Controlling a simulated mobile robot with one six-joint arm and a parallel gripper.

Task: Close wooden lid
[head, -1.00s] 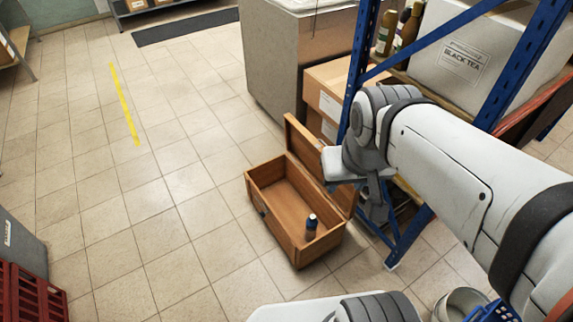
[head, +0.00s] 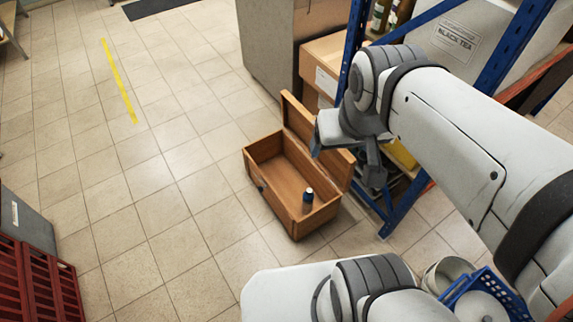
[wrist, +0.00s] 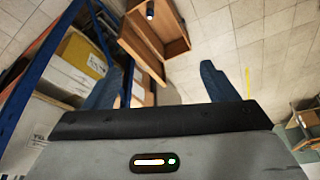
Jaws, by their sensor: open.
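The wooden box (head: 262,187) stands on the tiled floor in the head view. Its wooden lid (head: 299,121) is open and stands up along the box's right side. In the wrist view, the box (wrist: 172,50) shows beyond and between the spread fingers of my gripper (wrist: 162,72).
A blue-framed rack (head: 352,75) with cartons stands close behind the lid. Cardboard boxes (head: 325,65) and a grey cabinet (head: 262,50) stand beyond. Red crates (head: 38,285) are at the lower left, a blue basket (head: 485,290) at the lower right. Floor left of the box is clear.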

